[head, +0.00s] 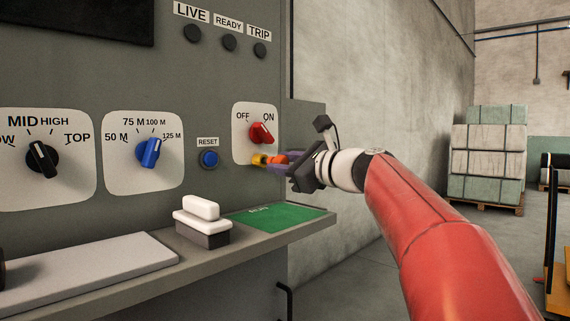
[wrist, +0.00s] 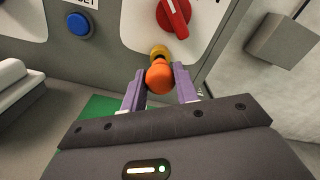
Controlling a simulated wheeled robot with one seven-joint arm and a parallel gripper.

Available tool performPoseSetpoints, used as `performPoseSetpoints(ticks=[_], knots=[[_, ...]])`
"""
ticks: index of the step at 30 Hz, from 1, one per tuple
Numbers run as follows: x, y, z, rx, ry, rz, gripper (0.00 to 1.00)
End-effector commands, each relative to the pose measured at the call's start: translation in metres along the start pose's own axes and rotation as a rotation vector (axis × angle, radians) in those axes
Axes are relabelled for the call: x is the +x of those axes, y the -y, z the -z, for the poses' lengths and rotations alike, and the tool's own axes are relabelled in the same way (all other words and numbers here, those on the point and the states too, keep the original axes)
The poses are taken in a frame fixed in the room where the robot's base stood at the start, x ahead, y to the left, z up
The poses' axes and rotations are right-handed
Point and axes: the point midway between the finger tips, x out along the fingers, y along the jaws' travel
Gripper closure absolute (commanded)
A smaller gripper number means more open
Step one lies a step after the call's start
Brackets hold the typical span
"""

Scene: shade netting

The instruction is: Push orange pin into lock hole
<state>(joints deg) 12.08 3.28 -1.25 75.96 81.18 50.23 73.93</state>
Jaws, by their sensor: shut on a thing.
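The orange pin (wrist: 159,77) is between the purple fingers of my gripper (wrist: 159,86), which is shut on it. In the head view, the orange pin (head: 277,159) points left at the panel, and my gripper (head: 275,161) comes in from the right. The yellow lock-hole fitting (wrist: 159,51) sits just below the red OFF/ON knob (wrist: 174,17). It also shows in the head view (head: 258,159). The pin's front is right at the yellow fitting and lines up with it. How deep its tip sits in the hole is hidden.
A blue RESET button (head: 209,158) and a blue knob (head: 150,152) are left of the lock. Below, a shelf holds a white-topped block (head: 201,209) and a green mat (head: 276,217). A grey box (wrist: 284,40) stands right of the panel in the wrist view.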

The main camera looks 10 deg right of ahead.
Motion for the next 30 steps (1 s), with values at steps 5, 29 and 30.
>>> performPoseSetpoints(ticks=[5, 29, 30], knots=[[0.003, 0.000, 0.000, 0.000, 0.000, 0.000, 1.00], [0.013, 0.000, -0.001, -0.001, 0.001, 0.000, 1.00], [0.015, 0.000, -0.001, -0.001, 0.001, 0.000, 1.00]])
